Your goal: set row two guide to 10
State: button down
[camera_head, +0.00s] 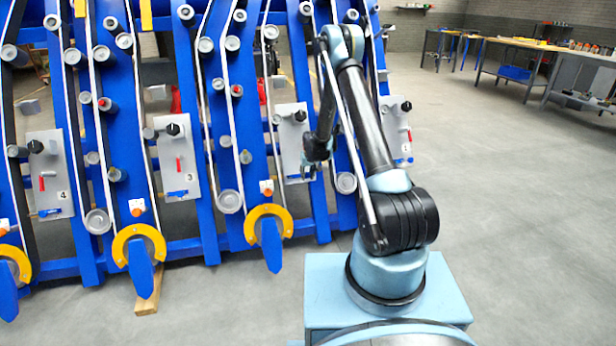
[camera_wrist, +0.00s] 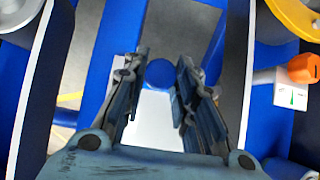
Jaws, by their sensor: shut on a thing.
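The row two panel (camera_head: 292,140) is a grey plate between the panels numbered 3 and 1, with a dark knob near its top. My gripper (camera_head: 318,168) is at its lower right edge and partly covers it. In the wrist view my gripper (camera_wrist: 160,82) has its two fingers on either side of a blue rounded handle end (camera_wrist: 160,72), with pale plate behind. The fingers are shut on this handle. An orange knob (camera_head: 266,187) with a small white plate is left of the panel; it also shows in the wrist view (camera_wrist: 303,68). I cannot read any scale.
Blue frame bars and a yellow ring (camera_head: 268,212) stand close around my gripper. Panel 3 (camera_head: 177,150) is to the left and panel 1 (camera_head: 397,125) to the right, behind my arm. The floor at right is clear up to the workbenches (camera_head: 510,60).

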jog(key=c, duration=1.3)
grip_release()
jog(key=shift+r, duration=0.15)
jog(key=shift+v, duration=5.8)
jog(key=shift+s+d, duration=0.1)
jog(key=shift+s, duration=0.05)
jog(key=s+d+r+m, duration=0.1)
jog(key=s+d+r, duration=0.5)
jog(key=s+r, duration=0.45)
jog(key=s+d+r, duration=0.5)
jog(key=s+r, duration=0.5)
jog(key=s, duration=0.1)
jog(key=s+d+f, duration=0.1)
jog(key=s+d, duration=0.1)
jog(key=s, duration=0.8)
jog(key=s+d+f+m+g, duration=0.1)
jog(key=s+d, duration=0.1)
jog(key=s, duration=0.8)
jog(key=s+d+f+m+g+h, duration=0.1)
jog(key=s+d, duration=0.2)
jog(key=s, duration=0.7)
jog(key=shift+s+f, duration=0.15)
jog(key=shift+f, duration=0.15)
